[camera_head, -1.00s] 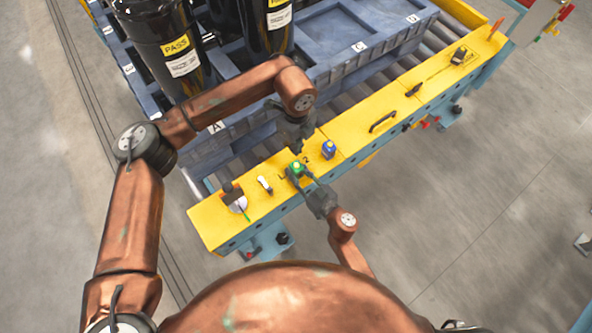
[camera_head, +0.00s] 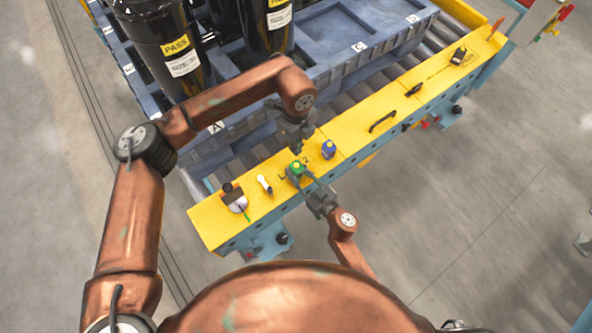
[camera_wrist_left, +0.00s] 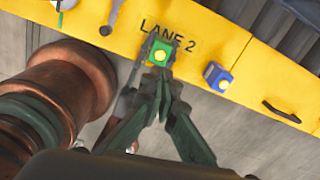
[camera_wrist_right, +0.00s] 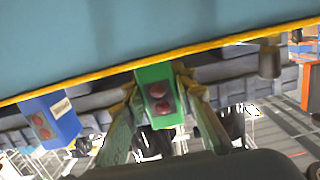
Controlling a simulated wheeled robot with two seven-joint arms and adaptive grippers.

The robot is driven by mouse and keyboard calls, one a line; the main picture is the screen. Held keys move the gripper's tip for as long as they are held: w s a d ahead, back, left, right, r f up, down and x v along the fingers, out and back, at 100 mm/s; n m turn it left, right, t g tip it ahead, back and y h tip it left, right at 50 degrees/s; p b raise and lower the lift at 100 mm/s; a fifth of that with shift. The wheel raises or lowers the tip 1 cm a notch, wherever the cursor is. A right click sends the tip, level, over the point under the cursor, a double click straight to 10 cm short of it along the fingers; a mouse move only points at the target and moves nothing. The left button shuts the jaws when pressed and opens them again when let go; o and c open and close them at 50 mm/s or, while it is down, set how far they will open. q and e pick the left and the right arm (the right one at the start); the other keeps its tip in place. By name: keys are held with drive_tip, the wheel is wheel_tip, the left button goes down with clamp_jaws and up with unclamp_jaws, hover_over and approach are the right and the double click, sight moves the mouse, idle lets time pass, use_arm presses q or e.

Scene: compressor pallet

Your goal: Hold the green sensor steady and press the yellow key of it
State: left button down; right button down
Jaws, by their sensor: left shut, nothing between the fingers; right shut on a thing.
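The green sensor (camera_head: 295,168) is a small green block on the yellow beam. Its round yellow key (camera_wrist_left: 160,56) faces up in the left wrist view. My right gripper (camera_head: 298,175) is shut on the sensor's sides from the front edge. The right wrist view shows the sensor's green body (camera_wrist_right: 155,74), with two red round spots, between its fingers. My left gripper (camera_head: 297,151) is shut and empty, pointing down close to the sensor. In the left wrist view its fingertips (camera_wrist_left: 163,76) appear just below the key; whether they touch it I cannot tell.
A blue sensor (camera_head: 328,149) stands to the right on the yellow beam (camera_head: 350,146). A white-and-black item (camera_head: 265,184) and a brush-like tool (camera_head: 234,197) lie to the left. A black handle (camera_head: 383,121) is farther right. Rollers and a blue pallet (camera_head: 335,45) with black cylinders lie behind.

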sight(295, 167)
use_arm(q)
drive_tip(key=shift+s+a+r+n+t+h, duration=0.1)
drive_tip(key=shift+r+n+t+h, duration=0.05)
drive_tip(key=shift+n+t+h, duration=1.15)
drive_tip(key=shift+s+a+r+n+t+h, duration=0.1)
drive_tip(key=shift+r+n+t+h, duration=0.1)
drive_tip(key=shift+n+t+h, duration=1)
drive_tip(key=shift+s+a+r+n+t+h, duration=0.15)
drive_tip(key=shift+n+t+h, duration=0.6)
drive_tip(key=shift+n, duration=1.05)
drive_tip(key=shift+d+f, duration=0.1)
drive_tip(key=shift+f, duration=4.35)
